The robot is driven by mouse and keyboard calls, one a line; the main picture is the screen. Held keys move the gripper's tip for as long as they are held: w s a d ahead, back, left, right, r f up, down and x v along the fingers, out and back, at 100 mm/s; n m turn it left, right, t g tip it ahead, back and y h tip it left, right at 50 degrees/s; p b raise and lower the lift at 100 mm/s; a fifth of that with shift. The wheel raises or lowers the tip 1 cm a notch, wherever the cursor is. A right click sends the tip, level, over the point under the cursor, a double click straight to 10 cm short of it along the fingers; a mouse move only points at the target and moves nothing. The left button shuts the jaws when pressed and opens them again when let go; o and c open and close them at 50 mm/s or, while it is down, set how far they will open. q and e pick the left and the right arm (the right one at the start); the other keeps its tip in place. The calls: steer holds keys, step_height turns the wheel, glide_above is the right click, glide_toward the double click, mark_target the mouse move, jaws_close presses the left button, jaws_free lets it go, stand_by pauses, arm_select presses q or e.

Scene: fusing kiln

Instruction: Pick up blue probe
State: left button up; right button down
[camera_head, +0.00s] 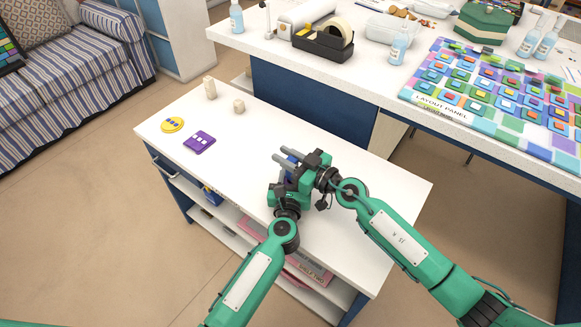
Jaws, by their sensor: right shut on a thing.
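My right gripper (287,158) comes in from the right over the white top of the low cabinet, its grey fingers pointing left. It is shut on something. A small blue part (290,177) shows just below these fingers; it may be the blue probe, but most of it is hidden by the grippers. My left gripper (283,190) is right beside and below the right one, close to or touching it. Its fingers are mostly hidden, so its opening cannot be made out.
The white cabinet top (370,195) holds a yellow disc (172,125), a purple tile (199,142) and two small beige blocks (210,88). A higher worktable behind carries a tape dispenser (325,40), bottles (398,45) and a colourful layout panel (440,105). The cabinet's right end is clear.

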step_height(320, 180, up, 10)
stand_by(0.6)
arm_select(q)
steer(key=o, duration=1)
steer(key=s, duration=0.7)
steer(key=s+a, duration=0.1)
steer(key=s, duration=0.3)
steer(key=shift+a, duration=0.1)
steer(key=shift+s, duration=0.5)
